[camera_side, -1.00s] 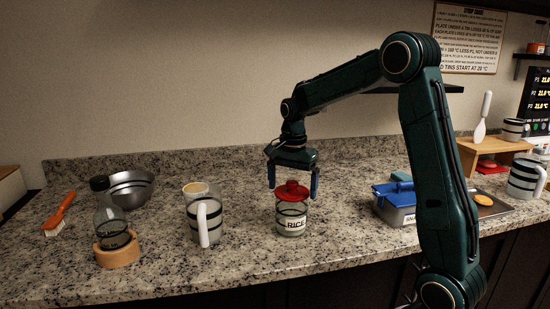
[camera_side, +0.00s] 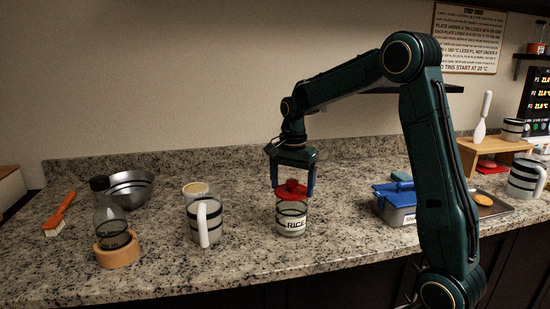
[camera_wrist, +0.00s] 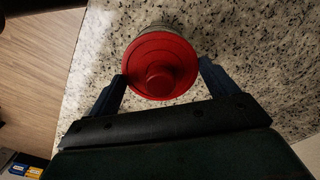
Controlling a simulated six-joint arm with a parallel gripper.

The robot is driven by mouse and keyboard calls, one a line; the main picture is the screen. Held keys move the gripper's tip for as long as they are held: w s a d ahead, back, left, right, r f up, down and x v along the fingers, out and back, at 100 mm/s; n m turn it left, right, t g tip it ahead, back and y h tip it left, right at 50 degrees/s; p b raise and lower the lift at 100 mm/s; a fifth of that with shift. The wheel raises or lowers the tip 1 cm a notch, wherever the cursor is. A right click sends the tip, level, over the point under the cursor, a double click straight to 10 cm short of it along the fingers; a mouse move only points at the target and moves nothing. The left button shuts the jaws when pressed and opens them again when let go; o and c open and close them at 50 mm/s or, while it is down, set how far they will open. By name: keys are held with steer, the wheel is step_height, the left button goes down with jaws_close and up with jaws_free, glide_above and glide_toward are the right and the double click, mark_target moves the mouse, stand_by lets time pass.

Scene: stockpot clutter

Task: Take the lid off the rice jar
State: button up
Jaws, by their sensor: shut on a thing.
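The rice jar (camera_side: 291,222) is clear glass with a dark band and a white RICE label, upright on the counter in the side view. Its red knobbed lid (camera_side: 291,191) sits on top of it, with no clear gap showing. My gripper (camera_side: 293,192) points down over the jar and is shut on the lid, one finger on each side. In the wrist view, the round lid (camera_wrist: 160,50) shows between the fingertips of my gripper (camera_wrist: 161,70) and hides most of the jar.
A striped mug (camera_side: 206,222) and a cup (camera_side: 194,190) stand left of the jar. Farther left are a metal bowl (camera_side: 130,188), a flask (camera_side: 109,222) in a wooden ring and an orange brush (camera_side: 62,210). A blue-lidded box (camera_side: 398,206) is at right. Counter around the jar is clear.

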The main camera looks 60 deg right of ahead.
mark_target(293, 181)
step_height(293, 181, up, 20)
stand_by(0.7)
steer(key=shift+f, duration=0.1)
steer(key=shift+d, duration=0.1)
stand_by(0.4)
